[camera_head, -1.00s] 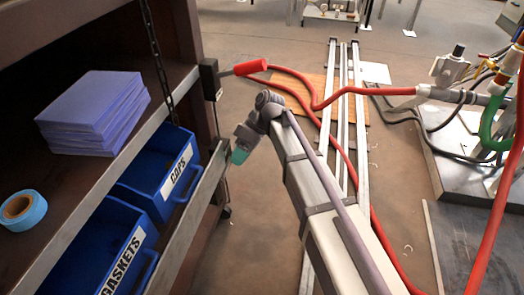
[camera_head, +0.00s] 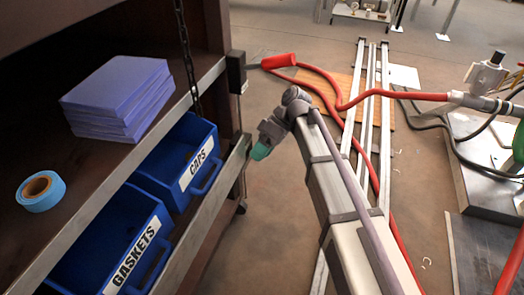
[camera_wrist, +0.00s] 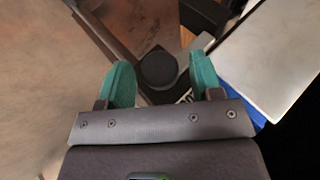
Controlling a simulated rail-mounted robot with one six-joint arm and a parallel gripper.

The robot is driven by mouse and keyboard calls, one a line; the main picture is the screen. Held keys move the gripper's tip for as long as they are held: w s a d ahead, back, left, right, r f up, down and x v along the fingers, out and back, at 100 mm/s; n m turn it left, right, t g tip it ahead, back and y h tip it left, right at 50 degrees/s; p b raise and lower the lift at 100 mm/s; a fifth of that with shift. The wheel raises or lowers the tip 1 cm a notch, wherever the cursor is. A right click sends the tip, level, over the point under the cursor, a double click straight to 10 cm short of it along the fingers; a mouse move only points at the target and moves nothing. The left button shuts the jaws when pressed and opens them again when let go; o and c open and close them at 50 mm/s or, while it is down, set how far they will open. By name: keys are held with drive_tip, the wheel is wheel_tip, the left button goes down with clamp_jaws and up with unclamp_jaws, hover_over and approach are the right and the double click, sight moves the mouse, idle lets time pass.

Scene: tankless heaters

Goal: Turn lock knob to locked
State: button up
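In the wrist view, a dark round knob-like disc (camera_wrist: 158,69) shows between and beyond the two teal fingers of my gripper (camera_wrist: 160,64). I take it for the lock knob, but its setting cannot be read. The fingers are apart, with nothing visibly held; contact with the disc cannot be made out. In the head view, my gripper (camera_head: 261,151) points down beside the right edge of the shelf unit, near the blue CAPS bin (camera_head: 180,160). No lock knob can be made out there.
A blue GASKETS bin (camera_head: 125,245) sits in front of the CAPS bin. Purple sheets (camera_head: 118,95) and blue tape (camera_head: 41,191) lie on the shelf. A black box (camera_head: 236,72) is on the shelf post, near a red-handled hose (camera_head: 279,61).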

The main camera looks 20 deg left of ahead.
drive_tip(key=shift+r, duration=0.1)
drive_tip(key=p+v, duration=0.7)
drive_tip(key=v, duration=0.3)
drive_tip(key=shift+w+d+r+p, duration=0.1)
drive_tip(key=shift+w+r+p, duration=0.05)
drive_tip(key=shift+r+p, duration=0.2)
drive_tip(key=shift+f, duration=0.1)
